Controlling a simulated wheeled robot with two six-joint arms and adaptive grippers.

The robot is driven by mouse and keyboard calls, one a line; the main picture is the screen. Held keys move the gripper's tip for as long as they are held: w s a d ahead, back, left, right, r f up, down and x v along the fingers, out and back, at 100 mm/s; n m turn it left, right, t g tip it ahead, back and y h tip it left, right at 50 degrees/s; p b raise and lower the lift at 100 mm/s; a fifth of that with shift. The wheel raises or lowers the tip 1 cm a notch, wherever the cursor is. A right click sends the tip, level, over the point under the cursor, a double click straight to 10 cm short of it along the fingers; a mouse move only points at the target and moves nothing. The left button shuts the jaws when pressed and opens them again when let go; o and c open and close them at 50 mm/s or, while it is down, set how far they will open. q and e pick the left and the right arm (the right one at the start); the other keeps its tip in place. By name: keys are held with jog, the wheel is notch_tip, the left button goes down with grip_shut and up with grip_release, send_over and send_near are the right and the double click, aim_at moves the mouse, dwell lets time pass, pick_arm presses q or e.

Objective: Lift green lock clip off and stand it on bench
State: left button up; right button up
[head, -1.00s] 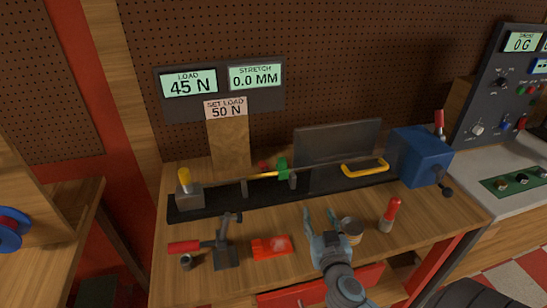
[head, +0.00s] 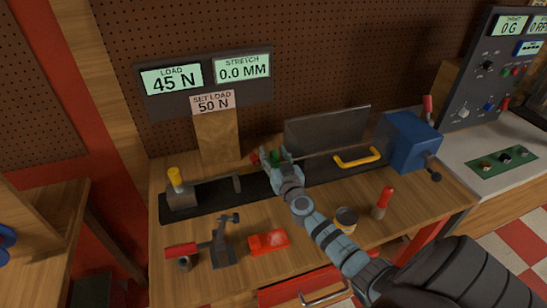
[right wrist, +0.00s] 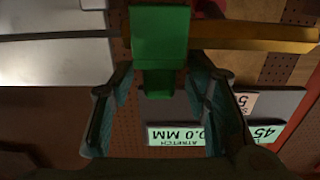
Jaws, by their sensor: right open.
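The green lock clip (right wrist: 160,40) sits on a thin horizontal rod (right wrist: 258,38) in the right wrist view. In the head view the clip (head: 276,154) shows only as a small green patch at my right gripper (head: 272,157). In the right wrist view my right gripper (right wrist: 161,85) is open, one finger on each side of the clip's lower part. Gaps show between fingers and clip, so I see no firm contact. My left gripper is not in view.
A black rail (head: 210,201) carries the rod, with a grey block with yellow knob (head: 174,178) left and a blue box (head: 408,142) right. A yellow handle (head: 358,158) is close by. A red block (head: 268,241), red-handled clamp (head: 222,248), tin (head: 345,219) and red-handled tool (head: 382,203) stand on the bench front.

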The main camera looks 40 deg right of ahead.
grip_shut()
dwell(0.3)
